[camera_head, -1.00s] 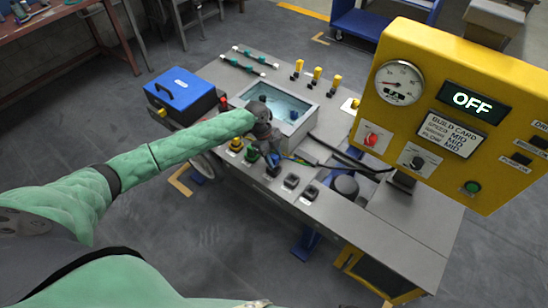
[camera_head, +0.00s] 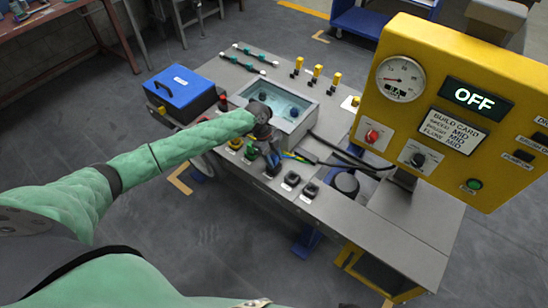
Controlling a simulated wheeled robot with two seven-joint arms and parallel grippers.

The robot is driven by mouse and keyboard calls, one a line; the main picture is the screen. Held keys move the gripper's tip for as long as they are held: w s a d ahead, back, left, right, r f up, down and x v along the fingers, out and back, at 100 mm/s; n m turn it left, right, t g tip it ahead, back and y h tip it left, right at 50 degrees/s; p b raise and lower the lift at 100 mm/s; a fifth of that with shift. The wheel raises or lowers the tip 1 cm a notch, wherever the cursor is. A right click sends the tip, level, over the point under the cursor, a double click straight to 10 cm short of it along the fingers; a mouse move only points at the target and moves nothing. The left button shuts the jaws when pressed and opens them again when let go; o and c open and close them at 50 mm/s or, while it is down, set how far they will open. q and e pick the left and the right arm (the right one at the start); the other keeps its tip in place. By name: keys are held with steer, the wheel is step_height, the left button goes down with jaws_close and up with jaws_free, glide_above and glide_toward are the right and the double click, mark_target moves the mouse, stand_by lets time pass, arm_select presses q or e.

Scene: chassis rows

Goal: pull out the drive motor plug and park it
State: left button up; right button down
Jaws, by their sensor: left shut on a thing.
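My left gripper (camera_head: 272,164) reaches over the front of the grey bench and points down at the row of sockets. It is shut on a small plug with blue on it (camera_head: 270,172), mostly hidden by the fingers. I cannot tell whether the plug sits in its socket or is clear of it. A yellow plug (camera_head: 236,144) and a green one (camera_head: 250,154) stand just left of the gripper. Two dark sockets, one nearer (camera_head: 292,179) and one farther right (camera_head: 310,190), show no plug. My right gripper is not in view.
A yellow panel (camera_head: 455,110) reading OFF stands at the right. Behind the gripper is a grey basin (camera_head: 310,97). A blue box (camera_head: 181,88) is at the left. Several yellow-topped pegs (camera_head: 317,73) stand at the back. Black cables (camera_head: 345,155) cross the bench right of the gripper.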

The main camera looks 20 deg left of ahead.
arm_select(q)
steer(key=shift+f, duration=0.55)
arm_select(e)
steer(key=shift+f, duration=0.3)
arm_select(q)
steer(key=o, duration=1.1)
steer(key=b+v, duration=0.2)
steer(key=v, duration=0.6)
steer(key=shift+b, duration=0.4)
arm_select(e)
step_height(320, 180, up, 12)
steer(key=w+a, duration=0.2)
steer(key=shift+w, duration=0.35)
arm_select(q)
steer(key=shift+d+f, duration=0.1)
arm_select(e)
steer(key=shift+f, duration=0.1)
